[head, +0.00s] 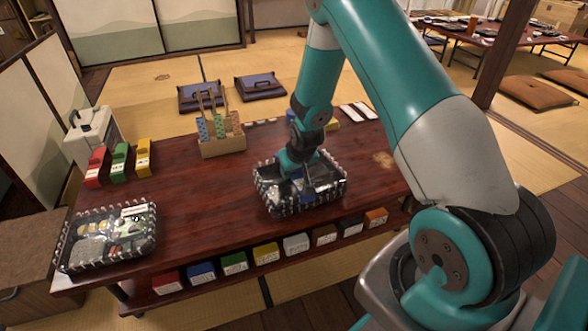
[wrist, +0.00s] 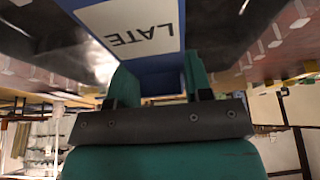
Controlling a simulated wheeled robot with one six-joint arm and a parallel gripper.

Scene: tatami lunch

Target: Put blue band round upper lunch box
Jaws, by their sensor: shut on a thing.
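A blue band (wrist: 172,68) with a white label reading "LATE" is held between the fingers of my gripper (wrist: 158,88) in the wrist view. In the head view my gripper (head: 302,182) is down at the upper lunch box (head: 332,200), a clear-lidded box with a black-and-white edge at the table's middle. A little of the blue shows there, at the box. The gripper hides much of the lid, and I cannot tell whether the band is around the box or only over it. Another lunch box (head: 65,250), filled with food, sits at the table's front left, apart from the gripper.
Red (head: 96,168), green (head: 120,162) and yellow (head: 144,158) bands stand at the table's left. A wooden holder (head: 222,146) with patterned sticks stands at the back. Coloured labelled boxes line the shelf below the front edge. The tabletop (head: 195,205) between the lunch boxes is clear.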

